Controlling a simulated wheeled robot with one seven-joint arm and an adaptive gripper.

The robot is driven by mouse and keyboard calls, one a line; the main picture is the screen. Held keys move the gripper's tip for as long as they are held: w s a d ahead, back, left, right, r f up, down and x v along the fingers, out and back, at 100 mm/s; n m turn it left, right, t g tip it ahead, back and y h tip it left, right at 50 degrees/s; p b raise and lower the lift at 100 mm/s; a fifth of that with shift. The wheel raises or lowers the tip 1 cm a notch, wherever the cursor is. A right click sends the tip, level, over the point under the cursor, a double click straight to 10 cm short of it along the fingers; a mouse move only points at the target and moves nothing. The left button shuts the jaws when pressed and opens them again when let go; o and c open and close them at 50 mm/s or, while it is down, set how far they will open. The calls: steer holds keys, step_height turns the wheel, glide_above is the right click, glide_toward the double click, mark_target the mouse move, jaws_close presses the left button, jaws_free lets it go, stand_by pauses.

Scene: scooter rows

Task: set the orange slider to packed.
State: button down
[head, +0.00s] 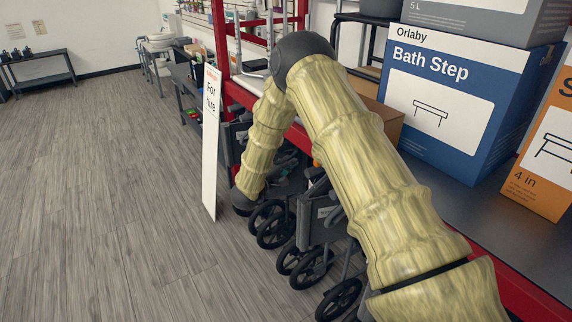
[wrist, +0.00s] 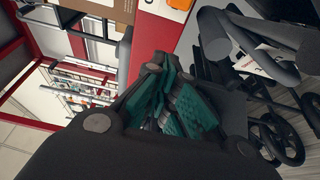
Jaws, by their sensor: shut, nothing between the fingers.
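In the wrist view my gripper (wrist: 172,100) is shut, its green-padded fingers together with nothing between them. In the head view the gripper is hidden behind my own arm. A small orange spot (head: 316,163) shows between my arm links above the folded wheeled frames; it is too small to tell whether it is the slider. An orange piece (wrist: 181,4) is cut off by the top edge of the wrist view, beside a red surface and apart from the fingers. I cannot tell whether it is the slider, and no packed marking can be read.
Dark wheeled frames (head: 306,262) stand under the red-edged shelf, also close to the gripper in the wrist view (wrist: 288,135). A white "For hire" sign (head: 210,150) stands left of my arm. A blue Bath Step box (head: 455,125) is on the shelf. Floor at left is clear.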

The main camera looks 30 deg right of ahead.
steer(key=p+x, duration=0.1)
steer(key=x, duration=0.4)
steer(key=shift+d+r+p, duration=0.1)
steer(key=shift+d+p, duration=0.2)
steer(key=shift+p, duration=0.05)
steer(key=shift+s+d+p, duration=0.2)
steer(key=shift+p, duration=0.1)
steer(key=shift+s+p, duration=0.7)
steer(key=shift+s, duration=1)
